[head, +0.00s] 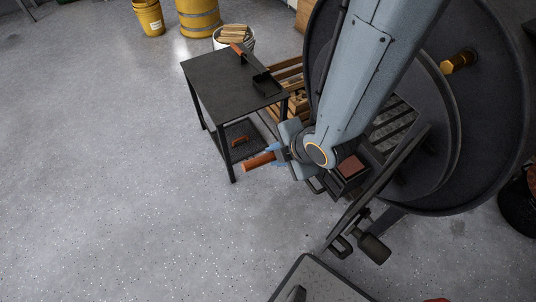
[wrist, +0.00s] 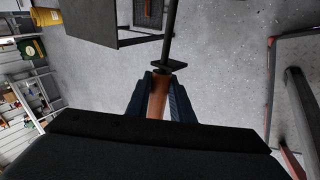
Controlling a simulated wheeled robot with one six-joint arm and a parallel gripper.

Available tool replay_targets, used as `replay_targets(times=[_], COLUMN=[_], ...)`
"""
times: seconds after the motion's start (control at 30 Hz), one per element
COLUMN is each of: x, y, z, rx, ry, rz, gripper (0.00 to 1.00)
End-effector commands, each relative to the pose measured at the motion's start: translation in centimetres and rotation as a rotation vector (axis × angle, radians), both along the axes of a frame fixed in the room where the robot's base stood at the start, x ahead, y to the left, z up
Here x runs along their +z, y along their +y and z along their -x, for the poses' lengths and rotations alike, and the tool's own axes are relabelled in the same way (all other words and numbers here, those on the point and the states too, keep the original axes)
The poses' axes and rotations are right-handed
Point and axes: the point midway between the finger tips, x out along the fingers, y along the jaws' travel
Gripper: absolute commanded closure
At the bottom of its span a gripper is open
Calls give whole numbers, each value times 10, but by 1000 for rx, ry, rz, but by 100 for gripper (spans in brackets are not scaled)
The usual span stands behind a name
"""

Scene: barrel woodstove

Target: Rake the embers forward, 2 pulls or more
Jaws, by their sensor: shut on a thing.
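My gripper (head: 279,156) is shut on a brown wooden handle (head: 259,161) in front of the barrel stove (head: 440,130). In the wrist view the handle (wrist: 158,98) sits between the two dark fingers, and a dark rod (wrist: 170,35) with a small flat plate extends away from it. The rod's far end is out of that view. The stove's front is partly hidden by my arm. A slatted dark grate (head: 391,124) shows beside my arm. A reddish patch (head: 350,167) shows in a dark box below my wrist. I cannot make out glowing embers.
A dark metal table (head: 222,80) stands left of the stove, with a brown-handled tool on top and another brown handle (head: 240,141) on its lower shelf. A bucket of wood (head: 233,39) and yellow containers (head: 198,18) stand behind. The floor at left is clear.

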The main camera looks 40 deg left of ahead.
Motion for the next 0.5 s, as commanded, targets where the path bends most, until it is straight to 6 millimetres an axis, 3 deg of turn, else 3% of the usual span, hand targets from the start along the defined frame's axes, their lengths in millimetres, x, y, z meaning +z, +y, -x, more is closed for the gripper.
replay_targets(times=[0.5], x=[-1], y=[-18], z=[-43], rx=[-1], ry=[-1], rz=[-1], gripper=[100])
